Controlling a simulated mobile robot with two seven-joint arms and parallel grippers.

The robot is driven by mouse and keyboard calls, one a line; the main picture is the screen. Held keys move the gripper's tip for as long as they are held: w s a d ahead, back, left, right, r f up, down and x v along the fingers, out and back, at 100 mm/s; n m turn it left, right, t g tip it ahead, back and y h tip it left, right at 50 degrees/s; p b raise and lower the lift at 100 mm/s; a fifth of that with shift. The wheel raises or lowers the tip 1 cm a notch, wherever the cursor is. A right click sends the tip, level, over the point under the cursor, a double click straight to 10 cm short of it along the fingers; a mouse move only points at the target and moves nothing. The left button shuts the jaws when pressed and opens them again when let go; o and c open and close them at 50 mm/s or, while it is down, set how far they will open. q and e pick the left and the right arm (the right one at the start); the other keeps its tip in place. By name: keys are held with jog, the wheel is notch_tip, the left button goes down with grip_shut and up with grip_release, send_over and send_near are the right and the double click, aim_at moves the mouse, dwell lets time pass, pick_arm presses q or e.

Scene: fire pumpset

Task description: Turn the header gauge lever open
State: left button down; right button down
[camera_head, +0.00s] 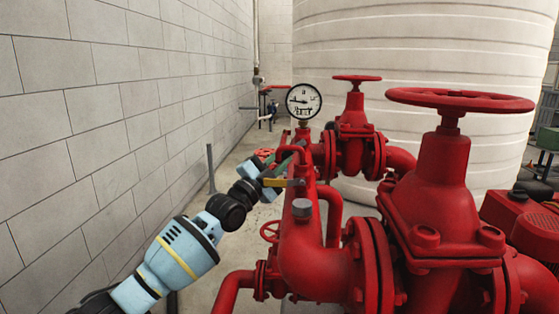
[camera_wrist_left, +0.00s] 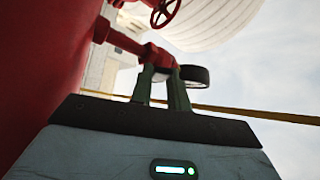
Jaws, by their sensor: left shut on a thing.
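The round white header gauge (camera_head: 303,100) stands on a short stem on top of the red header pipe (camera_head: 300,240). Its dark edge also shows in the left wrist view (camera_wrist_left: 196,76), just beyond the fingertips. My left gripper (camera_head: 284,159) reaches in from the left beside the header, just below the gauge. In the left wrist view my left gripper (camera_wrist_left: 163,78) has its two green fingers shut on the small gauge lever under the gauge. The lever is mostly hidden between the fingers, so its angle cannot be told. My right gripper is not in view.
Large red valves with handwheels (camera_head: 460,99) fill the right. A block wall (camera_head: 110,110) runs along the left, with open floor between. A ribbed white tank (camera_head: 440,50) stands behind.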

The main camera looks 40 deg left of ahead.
pick_arm(q)
jog(key=c, duration=1.3)
grip_release()
jog(key=shift+c, duration=0.2)
jog(key=d+v, duration=0.1)
jog(key=v, duration=0.6)
jog(key=shift+s+a+f+b, duration=0.15)
jog(key=shift+s+a+b, duration=0.15)
jog(key=shift+s+a, duration=0.15)
